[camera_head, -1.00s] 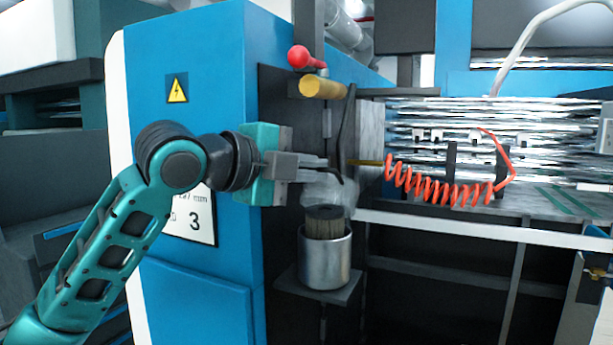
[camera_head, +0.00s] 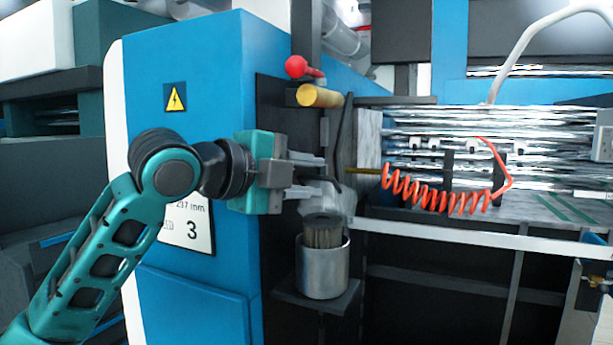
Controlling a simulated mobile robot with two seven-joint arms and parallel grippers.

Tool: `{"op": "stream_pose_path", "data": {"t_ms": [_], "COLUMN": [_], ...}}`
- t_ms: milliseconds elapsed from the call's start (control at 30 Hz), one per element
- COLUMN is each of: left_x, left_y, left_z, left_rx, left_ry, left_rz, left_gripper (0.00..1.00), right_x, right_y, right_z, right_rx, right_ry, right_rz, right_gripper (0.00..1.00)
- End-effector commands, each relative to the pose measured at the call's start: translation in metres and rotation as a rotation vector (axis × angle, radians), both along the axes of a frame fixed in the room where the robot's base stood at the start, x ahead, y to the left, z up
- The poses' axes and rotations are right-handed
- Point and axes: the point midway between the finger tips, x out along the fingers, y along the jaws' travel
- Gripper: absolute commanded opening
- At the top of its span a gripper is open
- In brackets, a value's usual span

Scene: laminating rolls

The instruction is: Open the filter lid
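The filter is a brown-grey pleated cylinder (camera_head: 323,236) with a dark top, standing in a metal cup (camera_head: 322,272) on the machine's side. A pale, see-through cover, seemingly the filter lid (camera_head: 340,202), shows just above the filter; its exact tilt and any hinge are unclear. My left gripper (camera_head: 314,174) is at the lid's upper left, its two fingers spread apart with nothing visible between them. The lower finger overlaps the lid's upper edge in the picture; I cannot tell if they touch. My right gripper is not in view.
The cup rests on a dark shelf (camera_head: 291,293) beside the blue cabinet (camera_head: 205,95). A red knob (camera_head: 297,67) and a yellow cylinder (camera_head: 318,96) stick out above my gripper. An orange coiled hose (camera_head: 430,194) hangs to the right, before shiny rollers.

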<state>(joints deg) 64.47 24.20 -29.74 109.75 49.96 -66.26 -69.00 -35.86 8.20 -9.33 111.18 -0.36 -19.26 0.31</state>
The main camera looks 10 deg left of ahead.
Motion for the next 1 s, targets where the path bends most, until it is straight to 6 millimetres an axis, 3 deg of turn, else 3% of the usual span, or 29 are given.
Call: {"op": "stream_pose_path", "data": {"t_ms": [533,733,1000], "left_x": [-0.078,-0.091,-0.093], "left_y": [0.069,0.080,0.081], "left_z": [0.019,0.022,0.023], "left_rx": [0.002,0.001,-0.001], "left_ry": [-0.004,-0.002,-0.001], "left_rz": [0.004,0.003,0.000], "left_gripper": [0.33,0.33,0.33], "right_x": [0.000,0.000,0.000], "right_y": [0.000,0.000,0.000], "right_z": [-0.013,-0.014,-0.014], "right_rx": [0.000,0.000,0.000], "right_ry": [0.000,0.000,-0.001], "right_rz": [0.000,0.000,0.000], "right_gripper": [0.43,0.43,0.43]}}
